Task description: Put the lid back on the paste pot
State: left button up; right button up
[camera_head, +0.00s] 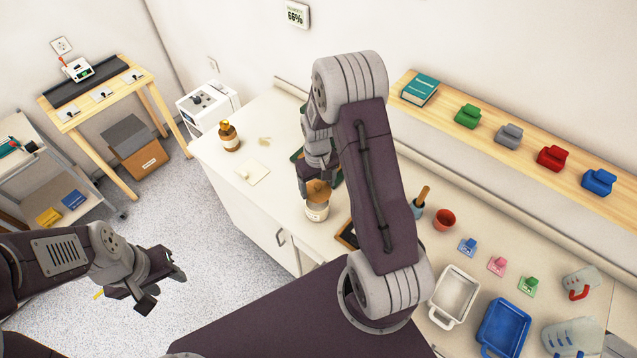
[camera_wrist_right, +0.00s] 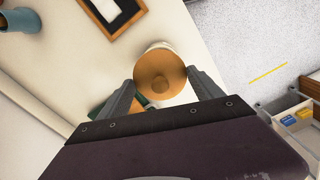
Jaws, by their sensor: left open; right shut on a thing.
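The paste pot (camera_head: 317,212) is a pale, labelled jar standing upright on the white counter. Its orange-brown lid (camera_head: 319,190) with a round knob is over the pot's mouth. My right gripper (camera_head: 318,182) reaches down from above and is shut on the lid. In the right wrist view the lid (camera_wrist_right: 160,78) sits between the two fingers, with a pale edge of the pot (camera_wrist_right: 157,47) showing beyond it. I cannot tell whether the lid touches the rim. My left gripper (camera_head: 152,283) is open and empty, above the floor away from the counter.
A brown bottle (camera_head: 229,138) and a paper square (camera_head: 254,173) are on the counter's left part. A dark frame (camera_head: 346,236), a blue holder (camera_head: 417,209) and a terracotta pot (camera_head: 444,219) stand right of the paste pot. White (camera_head: 455,292) and blue (camera_head: 503,325) trays lie farther right.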

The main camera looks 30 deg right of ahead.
notch_tip(320, 180, down, 4)
jog(key=b, duration=0.3)
jog(key=shift+w+f, duration=0.1)
jog(key=shift+f, duration=0.15)
jog(key=shift+f+b, duration=0.5)
jog(key=shift+f, duration=0.1)
jog(key=shift+r, duration=0.1)
grip_shut()
jog(key=shift+a+r+p, duration=0.1)
jog(key=shift+r+p, duration=0.15)
jog(key=shift+p, duration=0.2)
jog(key=shift+f, duration=0.2)
dwell(0.7)
